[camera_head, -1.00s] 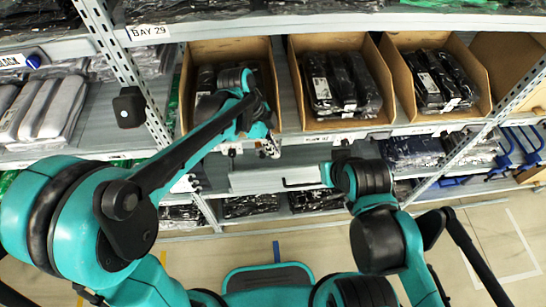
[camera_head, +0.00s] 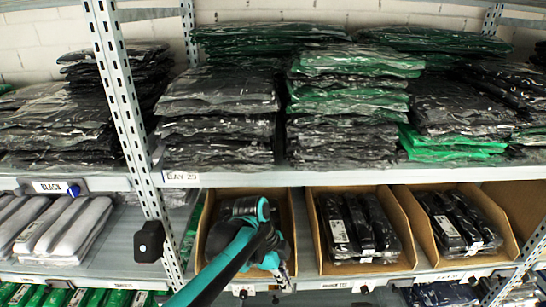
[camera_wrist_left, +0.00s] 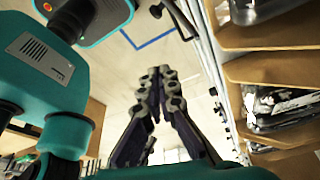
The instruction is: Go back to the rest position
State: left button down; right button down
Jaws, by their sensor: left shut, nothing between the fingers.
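My left gripper (camera_head: 283,276) is in front of the leftmost cardboard bin on the middle shelf, with my left wrist covering much of that bin's opening. In the left wrist view, the gripper's two dark fingers (camera_wrist_left: 159,73) meet at their tips, shut with nothing between them. Pale floor shows beyond them. My right gripper does not show in the head view, and I cannot make it out in the left wrist view.
Cardboard bins (camera_head: 312,225) with black bagged garments line the shelf; their edges also show in the left wrist view (camera_wrist_left: 265,38). A perforated metal upright (camera_head: 122,105) stands left of them. Stacked bagged clothes (camera_head: 220,110) fill the shelf above. Grey bundles (camera_head: 62,230) lie at left.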

pick_arm(q)
jog(key=s+a+f+n+t+y+b, duration=0.1)
jog(key=s+a+n+t, duration=0.3)
jog(key=a+n, duration=0.6)
jog(key=s+a+f+n+t+y+b, duration=0.2)
jog(key=s+a+n+t+b, duration=0.2)
jog(key=s+a+n, duration=0.3)
jog(key=a+n, duration=0.4)
jog(key=a, duration=0.1)
jog(key=shift+a+f+n+y, duration=0.2)
jog(key=shift+n+y, duration=0.1)
jog(key=shift+s, duration=0.1)
